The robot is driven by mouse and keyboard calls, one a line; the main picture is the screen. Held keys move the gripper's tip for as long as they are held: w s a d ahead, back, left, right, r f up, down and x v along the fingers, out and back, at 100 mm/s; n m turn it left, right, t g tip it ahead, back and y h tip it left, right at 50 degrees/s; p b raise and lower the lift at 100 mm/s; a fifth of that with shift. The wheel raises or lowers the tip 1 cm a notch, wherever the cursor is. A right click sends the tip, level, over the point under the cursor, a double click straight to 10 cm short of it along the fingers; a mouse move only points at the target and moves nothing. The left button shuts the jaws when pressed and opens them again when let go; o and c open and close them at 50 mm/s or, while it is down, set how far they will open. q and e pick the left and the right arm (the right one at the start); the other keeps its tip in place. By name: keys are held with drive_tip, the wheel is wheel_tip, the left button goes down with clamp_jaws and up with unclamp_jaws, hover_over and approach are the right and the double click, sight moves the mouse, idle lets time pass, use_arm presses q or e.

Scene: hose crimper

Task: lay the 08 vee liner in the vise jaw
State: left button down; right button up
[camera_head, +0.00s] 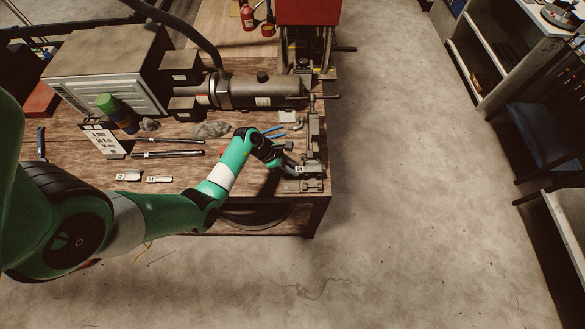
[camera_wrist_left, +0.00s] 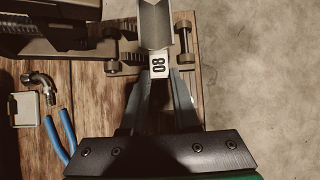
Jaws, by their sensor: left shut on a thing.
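The 08 vee liner (camera_wrist_left: 156,26) is a grey V-shaped channel with a white tag reading 08. My left gripper (camera_wrist_left: 159,74) is shut on its tagged near end, and the channel points away from the fingers. In the head view my left gripper (camera_head: 285,167) is over the vise (camera_head: 311,170) at the bench's right edge. The vise also shows in the left wrist view (camera_wrist_left: 188,63), with the liner across it. I cannot tell whether the liner touches the jaw. My right gripper is not in view.
Two small pale tagged pieces (camera_head: 128,177) (camera_head: 159,180) lie at the bench front. Dark rods (camera_head: 170,154) lie behind them. Blue-handled pliers (camera_wrist_left: 60,132) and a metal elbow fitting (camera_wrist_left: 40,82) are left of the gripper.

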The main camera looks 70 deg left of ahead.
use_arm(q)
drive_tip(key=shift+w+a+f, duration=0.15)
drive_tip(key=shift+a+f, duration=0.25)
drive_tip(key=shift+a, duration=0.05)
drive_tip(key=f+b, duration=0.1)
drive_tip(key=a+f+b, duration=0.1)
drive_tip(key=shift+w+b, duration=0.2)
drive_tip(key=shift+b, duration=0.2)
drive_tip(key=shift+f+b, duration=0.65)
drive_tip(key=shift+f, duration=0.35)
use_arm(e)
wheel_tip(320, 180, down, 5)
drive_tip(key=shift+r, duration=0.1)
use_arm(q)
drive_tip(key=shift+s+f, duration=0.1)
drive_tip(key=shift+f, duration=0.1)
drive_tip(key=c, duration=0.6)
unclamp_jaws()
drive_tip(key=shift+r, duration=0.1)
